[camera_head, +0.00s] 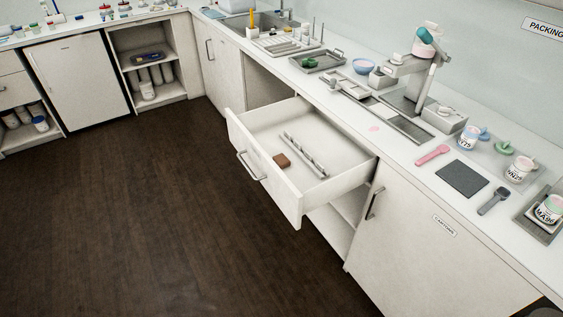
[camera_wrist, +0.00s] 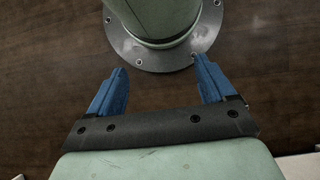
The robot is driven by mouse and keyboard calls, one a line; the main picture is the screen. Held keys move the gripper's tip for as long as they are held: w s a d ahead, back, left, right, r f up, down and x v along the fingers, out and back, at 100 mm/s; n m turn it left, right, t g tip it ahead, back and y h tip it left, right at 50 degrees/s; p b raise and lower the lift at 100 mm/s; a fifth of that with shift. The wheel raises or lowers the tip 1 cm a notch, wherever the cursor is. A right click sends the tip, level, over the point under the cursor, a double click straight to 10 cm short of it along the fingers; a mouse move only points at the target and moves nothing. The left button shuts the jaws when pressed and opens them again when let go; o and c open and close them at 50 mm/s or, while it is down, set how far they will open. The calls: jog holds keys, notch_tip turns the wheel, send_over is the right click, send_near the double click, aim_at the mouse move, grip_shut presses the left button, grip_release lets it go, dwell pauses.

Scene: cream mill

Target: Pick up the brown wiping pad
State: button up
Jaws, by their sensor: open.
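The brown wiping pad (camera_head: 282,161) is a small block lying in the open drawer (camera_head: 270,132), near its front panel. A long pale metallic bar or divider (camera_head: 305,156) lies in the drawer to the right of the pad, with a gap between them. My gripper (camera_wrist: 164,83) shows only in the wrist view, with its two blue fingers apart and nothing between them. It points toward my own base over the dark floor. The pad is not in the wrist view, and my gripper is not in the head view.
The drawer sticks out from under the white counter (camera_head: 411,151). On the counter are a grey tray (camera_head: 318,61), a blue bowl (camera_head: 363,66), a pink scoop (camera_head: 432,155), a dark mat (camera_head: 462,180) and labelled jars. The dark wooden floor (camera_head: 130,220) before the drawer is clear.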

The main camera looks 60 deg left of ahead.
jog(key=w+a+r+n+t+h, duration=0.1)
jog(key=w+a+r+n, duration=0.3)
jog(key=w+a, duration=0.7)
jog(key=w+a+r+n+t+h, duration=0.1)
jog(key=w+a+r+n+t, duration=0.2)
jog(key=w+a, duration=0.8)
jog(key=w+a+r+n, duration=0.35)
jog(key=a+r, duration=0.35)
jog(key=a, duration=0.3)
jog(key=w+a+r+n, duration=0.2)
jog(key=w+a+r, duration=0.2)
jog(key=a+r, duration=0.4)
jog(key=s+a+r+n+t, duration=0.25)
jog(key=s+a+r, duration=0.35)
jog(key=a+r, duration=0.8)
jog(key=s+a+r+n+t, duration=0.1)
jog(key=s+a+r+n, duration=0.3)
jog(key=a+r, duration=0.95)
jog(key=m+y, duration=0.1)
jog(key=y, duration=0.1)
send_over(281, 159)
jog(key=shift+g, duration=0.35)
jog(key=f, duration=1.2)
jog(key=shift+w+a, duration=0.1)
jog(key=shift+a, duration=0.15)
jog(key=shift+d+f, duration=0.15)
jog(key=shift+f, duration=1.25)
jog(key=shift+d+f, duration=0.1)
jog(key=shift+f, duration=1.25)
jog(key=c, duration=1.1)
